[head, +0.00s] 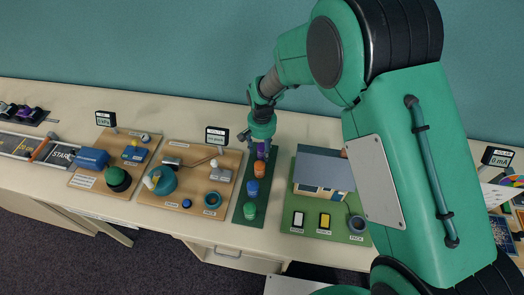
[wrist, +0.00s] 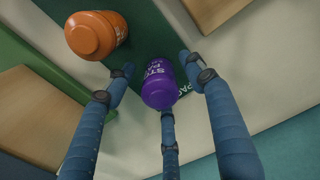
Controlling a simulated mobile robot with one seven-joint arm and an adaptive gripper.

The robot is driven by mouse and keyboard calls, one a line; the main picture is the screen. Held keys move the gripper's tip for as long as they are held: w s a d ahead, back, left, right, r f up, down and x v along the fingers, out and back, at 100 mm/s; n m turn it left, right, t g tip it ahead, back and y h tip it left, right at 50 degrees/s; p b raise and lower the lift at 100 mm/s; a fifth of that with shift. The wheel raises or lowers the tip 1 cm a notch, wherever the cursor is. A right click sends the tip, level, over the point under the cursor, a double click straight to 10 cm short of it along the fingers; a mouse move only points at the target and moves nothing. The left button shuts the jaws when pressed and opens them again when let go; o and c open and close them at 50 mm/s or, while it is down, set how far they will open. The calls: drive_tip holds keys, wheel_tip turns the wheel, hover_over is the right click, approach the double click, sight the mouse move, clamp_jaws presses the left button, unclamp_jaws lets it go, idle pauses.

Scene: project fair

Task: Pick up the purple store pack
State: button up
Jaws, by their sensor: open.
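The purple store pack (wrist: 160,86) is a small rounded jar with white lettering, standing on a dark green mat (wrist: 150,30). In the wrist view my gripper (wrist: 156,84) is open, with its blue fingers spread around the pack, one on each side and one at its lower edge. Whether any finger touches it I cannot tell. In the head view my gripper (head: 261,144) points down over the far end of the mat, and only a sliver of the purple pack (head: 262,152) shows beneath it.
An orange pack (wrist: 96,34) stands close to the purple one; the head view also shows a blue pack (head: 252,188) and a green pack (head: 250,211) in the same row. A model house (head: 322,172) stands to the right, and a wooden board (head: 160,203) with apparatus to the left.

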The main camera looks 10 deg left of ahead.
sight(262, 145)
drive_tip(key=c, duration=1.3)
drive_tip(key=shift+r, duration=0.1)
drive_tip(key=shift+r+p, duration=0.85)
drive_tip(key=shift+r, duration=4.05)
